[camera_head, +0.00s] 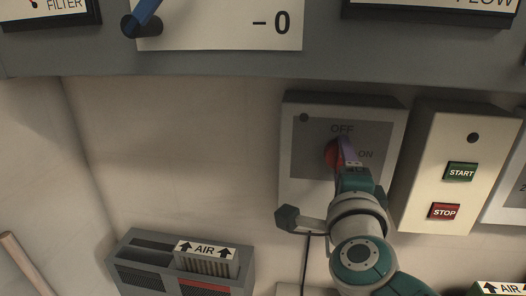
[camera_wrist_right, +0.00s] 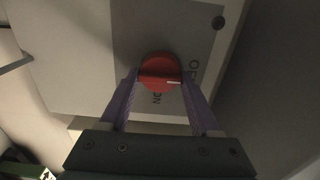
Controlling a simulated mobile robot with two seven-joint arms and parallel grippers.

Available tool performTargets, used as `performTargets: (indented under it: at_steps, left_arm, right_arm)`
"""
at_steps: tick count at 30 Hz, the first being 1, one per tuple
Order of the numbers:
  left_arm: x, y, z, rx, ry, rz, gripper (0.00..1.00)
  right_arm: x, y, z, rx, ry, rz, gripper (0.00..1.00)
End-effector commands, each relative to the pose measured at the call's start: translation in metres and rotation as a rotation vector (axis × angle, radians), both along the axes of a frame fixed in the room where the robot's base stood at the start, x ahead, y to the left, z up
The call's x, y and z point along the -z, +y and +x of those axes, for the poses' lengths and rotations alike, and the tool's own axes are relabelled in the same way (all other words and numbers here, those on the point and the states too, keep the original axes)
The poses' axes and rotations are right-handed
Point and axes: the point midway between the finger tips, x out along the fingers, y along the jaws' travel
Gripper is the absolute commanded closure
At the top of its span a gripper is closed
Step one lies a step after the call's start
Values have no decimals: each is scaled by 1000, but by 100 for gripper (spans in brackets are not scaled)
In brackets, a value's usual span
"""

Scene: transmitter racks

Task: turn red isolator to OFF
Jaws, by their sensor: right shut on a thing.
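The red isolator knob (camera_head: 331,154) sits on a grey panel of a pale box (camera_head: 298,185), marked OFF above and ON to the right. In the right wrist view the round red knob (camera_wrist_right: 158,66) shows a white mark at the right end of its grip bar, on the side where the OFF lettering (camera_wrist_right: 193,74) stands. My right gripper (camera_head: 346,152) has its purple fingers at the knob, shut on it, and partly covers it in the head view. In the wrist view a finger lies on each side of the knob. My left gripper is not in view.
A box with green START (camera_head: 461,172) and red STOP (camera_head: 445,211) buttons stands close to the right. A grey AIR vent unit (camera_head: 180,262) is below left. A grey ledge with a blue-handled lever (camera_head: 143,14) crosses above. The wall left of the isolator is bare.

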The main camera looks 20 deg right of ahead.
Motion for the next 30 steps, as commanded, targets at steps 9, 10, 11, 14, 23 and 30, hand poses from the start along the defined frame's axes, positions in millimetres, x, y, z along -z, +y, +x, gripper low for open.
performTargets:
  at_steps: [9,10,11,14,23,30]
  left_arm:
    - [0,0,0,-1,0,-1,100]
    - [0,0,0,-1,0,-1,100]
    - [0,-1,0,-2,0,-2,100]
    - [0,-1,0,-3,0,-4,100]
    - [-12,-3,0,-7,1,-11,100]
    - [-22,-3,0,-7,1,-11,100]
  right_arm:
    - [0,0,0,-1,1,-2,8]
    - [0,0,0,0,1,-2,8]
    - [0,0,0,0,1,-2,8]
    - [0,0,0,0,1,-1,8]
    - [-2,14,-23,-1,3,1,8]
    - [-1,40,-65,-1,4,0,8]
